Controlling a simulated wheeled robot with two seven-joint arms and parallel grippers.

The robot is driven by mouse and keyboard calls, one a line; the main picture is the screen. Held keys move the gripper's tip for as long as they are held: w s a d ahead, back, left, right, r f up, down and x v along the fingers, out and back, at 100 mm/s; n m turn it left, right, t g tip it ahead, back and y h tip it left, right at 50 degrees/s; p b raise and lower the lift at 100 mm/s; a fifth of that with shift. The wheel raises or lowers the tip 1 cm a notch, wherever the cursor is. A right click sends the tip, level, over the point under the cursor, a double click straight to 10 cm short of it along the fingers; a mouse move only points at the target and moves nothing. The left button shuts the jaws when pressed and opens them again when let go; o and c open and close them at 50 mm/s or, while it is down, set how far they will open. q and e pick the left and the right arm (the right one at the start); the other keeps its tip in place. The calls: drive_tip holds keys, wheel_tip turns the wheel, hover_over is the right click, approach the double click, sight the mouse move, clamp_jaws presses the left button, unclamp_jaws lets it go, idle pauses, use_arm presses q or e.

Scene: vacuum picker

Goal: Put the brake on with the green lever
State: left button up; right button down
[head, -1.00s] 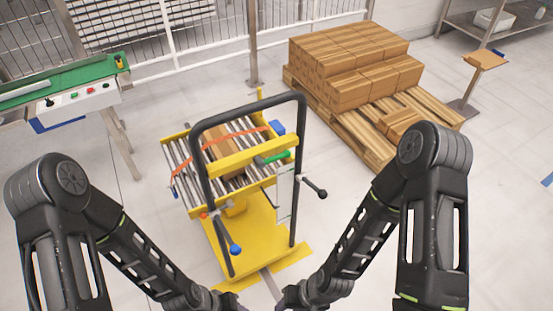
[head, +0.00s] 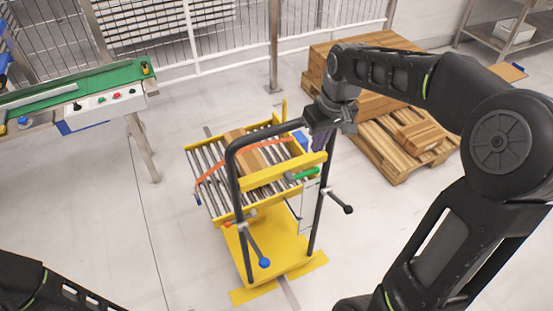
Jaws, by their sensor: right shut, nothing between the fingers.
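The green lever (head: 303,174) sticks out at the right end of the yellow crossbar on the trolley (head: 262,178), just left of the right post. My right gripper (head: 318,143) reaches in from the right and points down beside the top right corner of the trolley's black handle frame. It is shut and empty, a little above the green lever and apart from it in the picture. Its fingertips are small and dark, partly lost against the frame. Of my left arm only links show at the lower left; its gripper is out of view.
A blue-knobbed lever (head: 264,262) and a black-knobbed lever (head: 347,209) stick out from the trolley. A strapped carton (head: 243,143) lies on its rollers. Stacked cartons on a pallet (head: 385,165) stand behind right; a green conveyor (head: 75,88) stands left. Floor between is clear.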

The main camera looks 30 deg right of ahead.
sight(310, 174)
use_arm(q)
drive_tip(key=shift+a+r, duration=0.1)
drive_tip(key=shift+a, duration=0.2)
use_arm(e)
drive_tip(key=v, duration=0.2)
drive_tip(key=shift+w+d+r, duration=0.1)
drive_tip(key=shift+d+r, duration=0.15)
drive_tip(key=p+x, duration=0.1)
drive_tip(key=x, duration=1.3)
drive_tip(key=shift+d+f+p, duration=0.1)
drive_tip(key=shift+p, duration=0.2)
use_arm(q)
drive_tip(key=shift+r, duration=0.7)
drive_tip(key=shift+s, duration=0.1)
